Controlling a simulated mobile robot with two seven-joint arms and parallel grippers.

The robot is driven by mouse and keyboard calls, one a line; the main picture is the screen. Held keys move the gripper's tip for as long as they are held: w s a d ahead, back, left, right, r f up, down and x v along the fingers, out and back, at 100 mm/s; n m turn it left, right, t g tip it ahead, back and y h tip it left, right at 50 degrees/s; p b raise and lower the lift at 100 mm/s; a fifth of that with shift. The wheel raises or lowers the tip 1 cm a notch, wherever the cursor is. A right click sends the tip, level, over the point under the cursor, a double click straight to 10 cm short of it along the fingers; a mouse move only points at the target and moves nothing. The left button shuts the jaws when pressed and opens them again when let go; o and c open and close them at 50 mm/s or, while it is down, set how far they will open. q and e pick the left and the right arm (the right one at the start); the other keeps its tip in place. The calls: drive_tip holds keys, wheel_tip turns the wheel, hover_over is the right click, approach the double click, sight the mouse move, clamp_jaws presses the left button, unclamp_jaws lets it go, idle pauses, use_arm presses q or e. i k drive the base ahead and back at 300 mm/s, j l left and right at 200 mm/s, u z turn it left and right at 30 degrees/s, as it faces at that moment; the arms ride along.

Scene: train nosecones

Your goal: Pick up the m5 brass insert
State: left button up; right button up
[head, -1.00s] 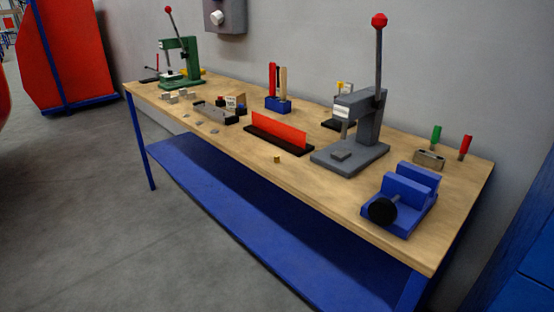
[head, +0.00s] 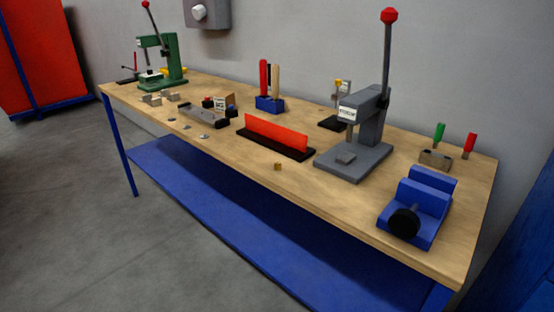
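A small brass-coloured piece (head: 278,166), which looks like the m5 brass insert, stands on the wooden workbench (head: 330,200) near its front edge. It is in front of the red plate on a black base (head: 275,135) and left of the grey press (head: 362,145). It is too small to make out detail or a size marking. Neither of my grippers shows in the head view.
A blue vise (head: 420,205) with a black knob stands at the bench's right end. A green press (head: 165,65) stands at the far left. A blue tool holder (head: 270,104) is at the back. Bench space around the brass piece is clear, and the floor (head: 80,200) in front is open.

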sight(277, 164)
drive_tip(key=i+j+z, duration=0.25)
drive_tip(key=j, duration=0.4)
drive_tip(key=i+j+z, duration=0.25)
drive_tip(key=i+j, duration=0.15)
drive_tip(key=j, duration=0.3)
drive_tip(key=i+j+z, duration=0.15)
drive_tip(key=j, duration=0.25)
